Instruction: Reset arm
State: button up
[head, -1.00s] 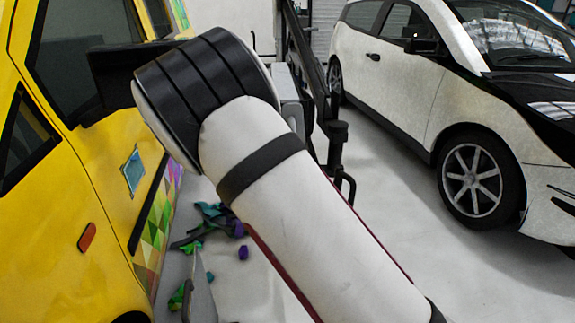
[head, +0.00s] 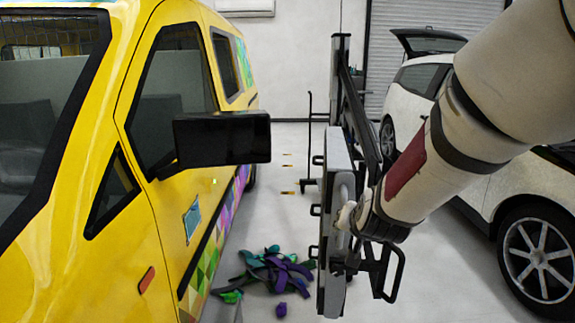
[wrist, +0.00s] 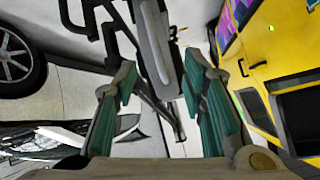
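My arm (head: 440,165) enters the head view from the upper right and reaches down to the left, beside a grey-and-black lift post. The gripper's fingers are not clear in that view. In the wrist view my gripper (wrist: 160,74) is open, its two teal-padded fingers apart with nothing held between them. The post (wrist: 155,45) shows beyond and between the fingers. I cannot tell whether the gripper touches it.
A yellow van (head: 75,215) with a black mirror (head: 222,138) stands on the left. A white car (head: 500,185) is on the right. The lift post (head: 336,165) stands between them. Purple and teal scraps (head: 275,270) lie on the floor. The floor behind the post looks clear.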

jog(key=s+d+r+n+g+p, duration=0.1)
jog(key=s+r, duration=0.3)
jog(key=s, duration=0.8)
jog(key=s+d+r+n+g+p, duration=0.1)
jog(key=s+d+r+g+p, duration=0.1)
jog(key=s, duration=1)
jog(key=s+d+r+n+g+p, duration=0.1)
jog(key=s+r+n+g+p, duration=0.1)
jog(key=s+r, duration=0.5)
jog(key=s+g+p, duration=0.1)
jog(key=s, duration=0.5)
jog(key=shift+d, duration=0.35)
jog(key=shift+s, duration=0.1)
